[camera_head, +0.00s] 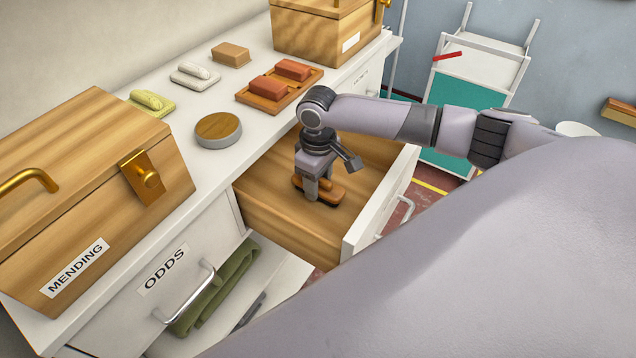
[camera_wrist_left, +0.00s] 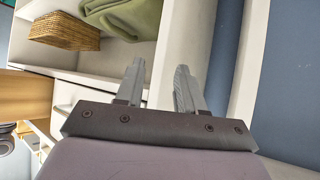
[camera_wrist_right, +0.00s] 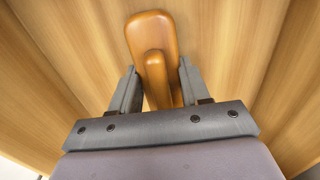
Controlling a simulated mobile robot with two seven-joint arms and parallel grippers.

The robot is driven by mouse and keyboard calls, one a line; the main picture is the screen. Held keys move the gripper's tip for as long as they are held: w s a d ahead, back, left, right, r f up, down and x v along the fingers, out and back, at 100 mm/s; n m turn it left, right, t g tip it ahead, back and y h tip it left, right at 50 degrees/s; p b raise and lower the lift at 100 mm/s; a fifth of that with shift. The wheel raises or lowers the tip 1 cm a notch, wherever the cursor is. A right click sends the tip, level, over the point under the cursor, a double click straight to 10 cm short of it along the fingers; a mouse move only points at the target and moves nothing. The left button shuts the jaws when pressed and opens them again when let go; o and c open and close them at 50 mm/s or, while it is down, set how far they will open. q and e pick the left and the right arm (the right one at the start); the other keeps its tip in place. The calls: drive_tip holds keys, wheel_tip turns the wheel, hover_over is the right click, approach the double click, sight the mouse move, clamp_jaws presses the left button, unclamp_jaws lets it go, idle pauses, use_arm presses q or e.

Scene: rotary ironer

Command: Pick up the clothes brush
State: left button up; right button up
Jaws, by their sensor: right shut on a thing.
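The clothes brush (camera_head: 330,194) is an orange-brown wooden piece with a raised grip. It lies low inside the open wooden drawer (camera_head: 270,215). In the right wrist view the brush (camera_wrist_right: 150,28) points away from the gripper against the drawer's wood. My right gripper (camera_head: 318,190) reaches down into the drawer and is shut on the brush, a finger on each side of its raised grip. I cannot tell whether the brush touches the drawer bottom. My left gripper (camera_wrist_left: 158,78) shows in the left wrist view, open and empty, facing shelves.
On the white counter stand the MENDING box (camera_head: 90,190), a round wooden-topped tin (camera_head: 218,130), a tray (camera_head: 262,103) with two reddish blocks, and several small blocks or brushes. The ODDS drawer (camera_head: 170,285) is shut. A wicker basket (camera_wrist_left: 65,31) and green cloth (camera_wrist_left: 130,14) sit on shelves.

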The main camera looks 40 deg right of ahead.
wheel_tip(320, 180, up, 20)
drive_tip(key=p, duration=0.2)
drive_tip(key=shift+f, duration=0.15)
